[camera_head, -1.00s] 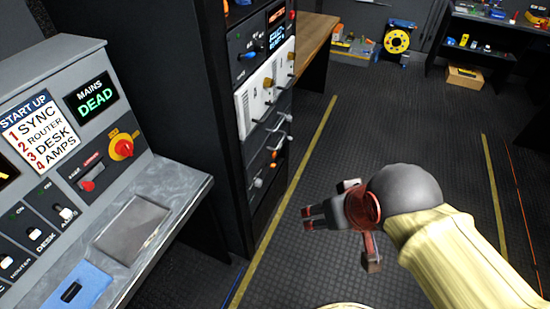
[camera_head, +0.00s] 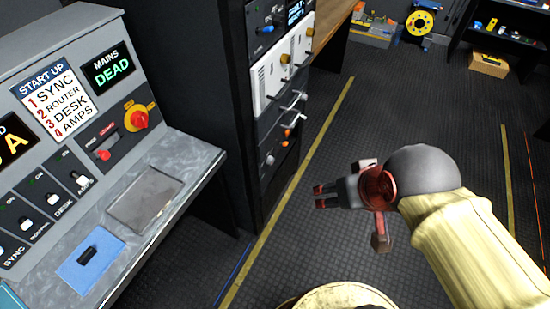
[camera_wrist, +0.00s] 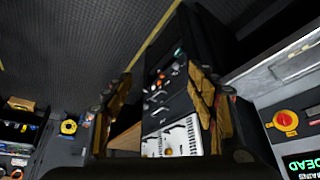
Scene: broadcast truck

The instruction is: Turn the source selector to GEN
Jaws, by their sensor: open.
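The source selector looks to be the red rotary knob on a yellow plate (camera_head: 140,119), on the sloped grey console at the left, right of the start-up card. Its labels are too small to read. It also shows at the right edge of the wrist view (camera_wrist: 285,119). The MAINS display (camera_head: 108,66) above it reads DEAD. My gripper (camera_head: 322,196) is open and empty, above the floor, well to the right of the console and apart from it. In the wrist view its two fingers (camera_wrist: 165,100) stand apart with the equipment rack between them in the background.
A dark equipment rack (camera_head: 240,110) stands between the console and the open floor. A metal tray (camera_head: 146,198) and a blue pad with a dark item (camera_head: 91,262) lie on the console ledge. Below the knob is a red switch (camera_head: 103,155). The floor around my gripper is clear.

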